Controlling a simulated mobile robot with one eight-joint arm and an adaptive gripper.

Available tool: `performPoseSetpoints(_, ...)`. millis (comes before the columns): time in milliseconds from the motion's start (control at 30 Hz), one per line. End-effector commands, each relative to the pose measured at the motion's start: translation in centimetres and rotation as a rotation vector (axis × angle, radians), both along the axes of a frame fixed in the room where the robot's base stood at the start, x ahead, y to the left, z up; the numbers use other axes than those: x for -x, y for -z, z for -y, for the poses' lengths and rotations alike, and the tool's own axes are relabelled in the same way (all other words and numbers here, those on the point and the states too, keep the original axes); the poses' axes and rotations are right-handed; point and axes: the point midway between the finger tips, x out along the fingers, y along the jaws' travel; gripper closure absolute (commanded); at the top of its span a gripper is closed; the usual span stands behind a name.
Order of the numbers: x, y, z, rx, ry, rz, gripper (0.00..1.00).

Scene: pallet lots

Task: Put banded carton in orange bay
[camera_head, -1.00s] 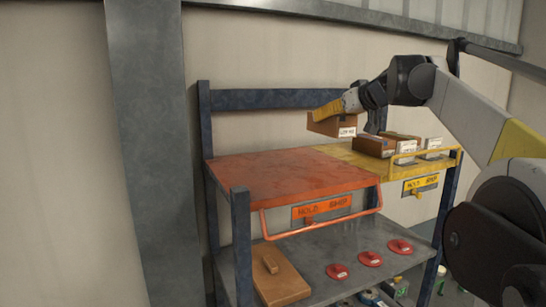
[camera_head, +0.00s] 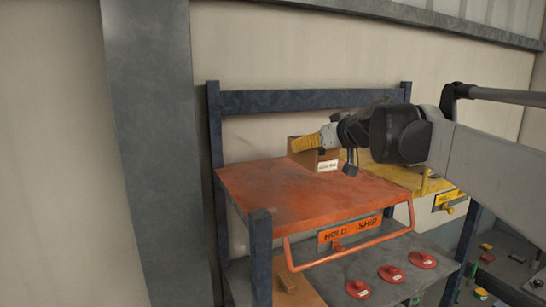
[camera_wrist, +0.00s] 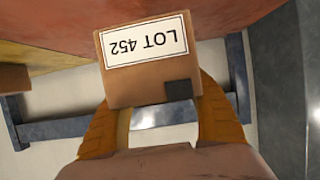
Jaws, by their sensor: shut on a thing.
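My gripper (camera_head: 308,145), with yellow fingers, is shut on a brown carton (camera_head: 300,158). In the wrist view the carton (camera_wrist: 150,85) sits between both fingers and shows a white "LOT 452" label and a dark square patch. I cannot make out a band on it. The orange bay (camera_head: 285,195) is a bare orange shelf top with a "HOLD SHIP" plate and a front rail. The held carton is over its back right part, near the yellow side. I cannot tell whether it touches the surface.
The yellow bay (camera_head: 408,178) adjoins on the right, mostly behind my arm. A brown box edge (camera_wrist: 12,78) shows at the wrist view's left. A blue post (camera_head: 261,255) stands at the orange bay's front left corner. The lower grey shelf holds several red discs (camera_head: 391,273).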

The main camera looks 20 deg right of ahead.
Motion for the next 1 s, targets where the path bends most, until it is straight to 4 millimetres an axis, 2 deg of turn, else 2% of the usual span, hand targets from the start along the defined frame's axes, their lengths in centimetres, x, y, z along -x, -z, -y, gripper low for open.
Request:
performPoseSetpoints(133, 0.2, 1.0, -0.4, 0.0, 0.001, 0.001, 0.74)
performPoseSetpoints(367, 0.2, 4.0, -0.4, 0.0, 0.001, 0.001, 0.74)
performPoseSetpoints(767, 0.2, 4.7, -0.3, 0.0, 0.001, 0.0, 0.74)
performPoseSetpoints(800, 0.2, 4.6, -0.3, 0.0, 0.0, 0.0, 0.27)
performPoseSetpoints(833, 0.2, 4.6, -0.3, 0.0, 0.0, 0.0, 0.17)
performPoseSetpoints(1000, 0.2, 4.6, -0.3, 0.0, 0.0, 0.0, 0.16)
